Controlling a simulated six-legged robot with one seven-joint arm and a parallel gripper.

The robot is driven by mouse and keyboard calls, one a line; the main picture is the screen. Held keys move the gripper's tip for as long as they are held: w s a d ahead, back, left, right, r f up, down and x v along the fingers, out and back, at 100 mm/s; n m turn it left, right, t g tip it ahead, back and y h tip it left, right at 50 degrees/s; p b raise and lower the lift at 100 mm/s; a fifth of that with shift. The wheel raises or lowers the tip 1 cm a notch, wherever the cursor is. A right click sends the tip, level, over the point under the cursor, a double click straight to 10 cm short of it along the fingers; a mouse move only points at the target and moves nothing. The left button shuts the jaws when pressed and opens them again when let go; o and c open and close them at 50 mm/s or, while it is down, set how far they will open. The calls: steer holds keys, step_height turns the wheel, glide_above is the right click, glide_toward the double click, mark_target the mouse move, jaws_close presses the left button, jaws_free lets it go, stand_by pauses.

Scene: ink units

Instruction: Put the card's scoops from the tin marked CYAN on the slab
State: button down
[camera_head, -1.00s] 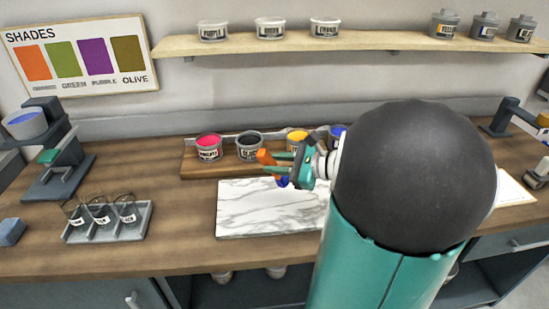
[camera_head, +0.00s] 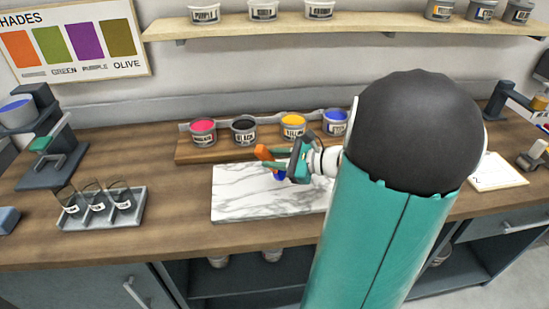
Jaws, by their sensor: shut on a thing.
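My gripper (camera_head: 286,167) is shut on a small tool with an orange end (camera_head: 264,153); a dark blue part (camera_head: 279,175) shows below the jaws. It is over the back part of the white marbled slab (camera_head: 240,202); I cannot tell its height. Behind the slab, a row of tins holds magenta (camera_head: 203,132), black (camera_head: 244,131), yellow (camera_head: 293,128) and blue (camera_head: 336,122). The blue tin's label is too small to read. A white card (camera_head: 497,172) lies at the right, its writing unreadable. I see no clear paint mark on the slab's visible part.
The tins stand on a wooden riser (camera_head: 190,153). A grey tray (camera_head: 92,215) with labelled glass cups is at the left, near a dark stand (camera_head: 50,165). A shelf (camera_head: 390,27) with more tins runs above. A SHADES chart (camera_head: 72,45) hangs at upper left. My arm hides the slab's right end.

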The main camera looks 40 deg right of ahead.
steer(key=shift+f, duration=1.1)
stand_by(1.5)
steer(key=shift+r, duration=2.55)
